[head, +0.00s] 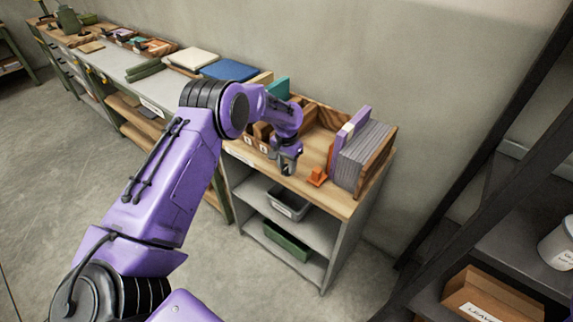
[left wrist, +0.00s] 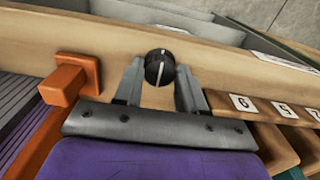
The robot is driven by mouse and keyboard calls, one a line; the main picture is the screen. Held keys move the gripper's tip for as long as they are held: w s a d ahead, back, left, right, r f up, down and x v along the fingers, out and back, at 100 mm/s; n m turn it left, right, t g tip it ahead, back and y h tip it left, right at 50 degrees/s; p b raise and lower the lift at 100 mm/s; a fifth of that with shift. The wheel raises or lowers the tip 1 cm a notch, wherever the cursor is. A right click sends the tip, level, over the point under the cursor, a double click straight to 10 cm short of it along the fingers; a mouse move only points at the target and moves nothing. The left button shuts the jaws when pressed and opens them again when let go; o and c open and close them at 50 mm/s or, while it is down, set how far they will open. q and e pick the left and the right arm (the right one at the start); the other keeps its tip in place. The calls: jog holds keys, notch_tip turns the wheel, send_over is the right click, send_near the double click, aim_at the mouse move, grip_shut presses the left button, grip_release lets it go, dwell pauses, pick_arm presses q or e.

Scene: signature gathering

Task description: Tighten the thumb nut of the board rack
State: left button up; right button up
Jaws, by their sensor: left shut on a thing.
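The thumb nut (left wrist: 160,68) is a round black knob with a white line, on the front of a wooden board in the left wrist view. The line stands nearly upright. My left gripper (left wrist: 160,84) has one finger on each side of it and is shut on it. In the head view my left gripper (head: 289,164) is at the front edge of the wooden bench top, and the nut is hidden. The board rack (head: 378,160) holds several upright grey boards to the right of it. My right gripper is not in view.
An orange block (head: 317,177) stands between my gripper and the boards; it is close on the left in the left wrist view (left wrist: 72,80). Numbered wooden slots (left wrist: 262,108) lie on the other side. Bins (head: 287,203) sit on the shelf below. A dark shelf frame (head: 480,160) stands at right.

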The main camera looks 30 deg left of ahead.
aim_at(287, 168)
pick_arm(q)
jog(key=shift+s+d+f+m, duration=0.1)
jog(key=shift+s+f+m, duration=0.1)
jog(key=shift+f+m, duration=0.1)
jog(key=o, duration=0.8)
jog(key=shift+o, duration=1.3)
jog(key=shift+w, duration=0.15)
jog(key=shift+r, duration=0.1)
jog(key=shift+r, duration=0.1)
notch_tip(287, 168, up, 10)
jog(key=b, duration=0.2)
jog(key=shift+r, duration=0.15)
